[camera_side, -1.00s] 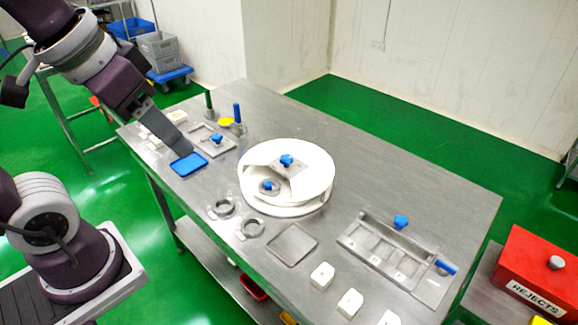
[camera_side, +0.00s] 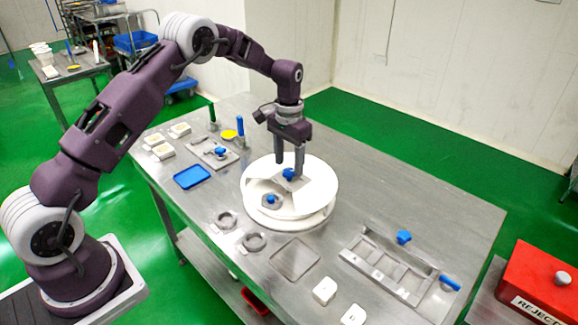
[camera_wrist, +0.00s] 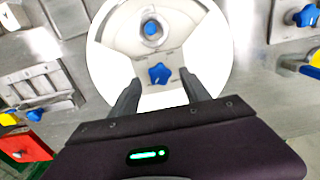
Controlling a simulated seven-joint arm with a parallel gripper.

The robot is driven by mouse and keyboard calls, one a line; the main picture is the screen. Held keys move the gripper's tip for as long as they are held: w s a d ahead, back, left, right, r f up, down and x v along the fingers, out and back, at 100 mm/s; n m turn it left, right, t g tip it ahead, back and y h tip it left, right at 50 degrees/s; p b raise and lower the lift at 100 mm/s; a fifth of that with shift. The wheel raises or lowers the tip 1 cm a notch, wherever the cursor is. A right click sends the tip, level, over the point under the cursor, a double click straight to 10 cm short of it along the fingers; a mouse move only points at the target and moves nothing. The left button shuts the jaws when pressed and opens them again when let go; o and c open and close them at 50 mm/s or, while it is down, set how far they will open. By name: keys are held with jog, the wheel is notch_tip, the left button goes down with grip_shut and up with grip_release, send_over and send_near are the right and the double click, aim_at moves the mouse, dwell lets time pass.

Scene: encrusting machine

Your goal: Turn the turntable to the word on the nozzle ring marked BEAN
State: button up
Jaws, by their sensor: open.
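The white round turntable (camera_side: 318,183) stands in the middle of the steel table, and it fills the upper middle of the wrist view (camera_wrist: 108,62). A blue star-shaped knob (camera_side: 288,174) sits on a metal plate on top of it; the knob shows in the wrist view (camera_wrist: 159,73) too. A second, round blue knob (camera_wrist: 151,28) sits in a grey ring in the turntable's opening. My gripper (camera_side: 288,170) is open above the turntable, its fingers pointing down on either side of the star knob, apart from it in the wrist view. No word BEAN is readable.
Two grey rings (camera_side: 254,242) and a square steel plate (camera_side: 295,258) lie in front of the turntable. A blue tray (camera_side: 192,177) is to its left. A slotted steel fixture (camera_side: 385,265) with blue knobs is to the right. A red REJECTS box (camera_side: 545,280) stands beyond the table.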

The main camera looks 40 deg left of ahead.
jog(key=shift+f, duration=0.95)
jog(key=shift+c, duration=0.4)
grip_shut()
